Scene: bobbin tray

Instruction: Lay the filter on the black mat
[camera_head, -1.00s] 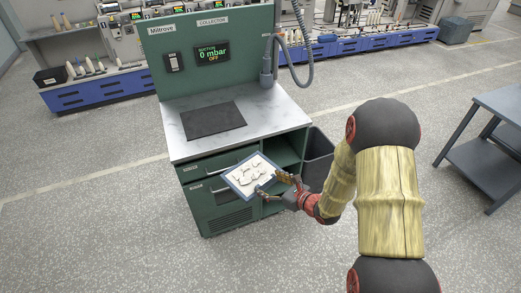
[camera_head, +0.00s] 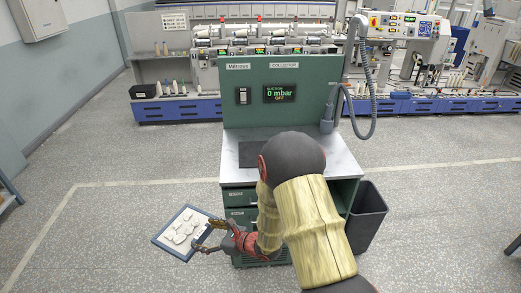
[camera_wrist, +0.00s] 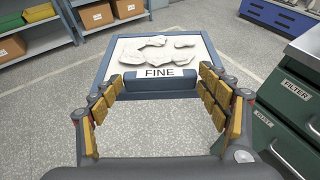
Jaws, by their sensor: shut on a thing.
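The filter is a flat panel with a blue-grey frame and a pale face with grey-white clumps of lint, seen in the head view (camera_head: 158,240). In the wrist view the filter (camera_wrist: 112,52) shows a label reading FINE on its near edge. My gripper (camera_head: 204,238) is shut on that near edge, and its yellow-padded fingers (camera_wrist: 160,92) lie on either side of the label. The filter is held out over the floor, left of the green collector cabinet. The black mat (camera_head: 252,153) lies on the cabinet's pale top, partly hidden behind my arm.
The green collector cabinet (camera_head: 270,95) has drawers, one labelled FILTER (camera_wrist: 295,90), and a display reading 0 mbar OFF (camera_head: 280,94). A grey hose (camera_head: 368,90) hangs at its right. A dark bin (camera_head: 367,215) stands right of it. Shelves with boxes (camera_wrist: 95,14) stand beyond the filter.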

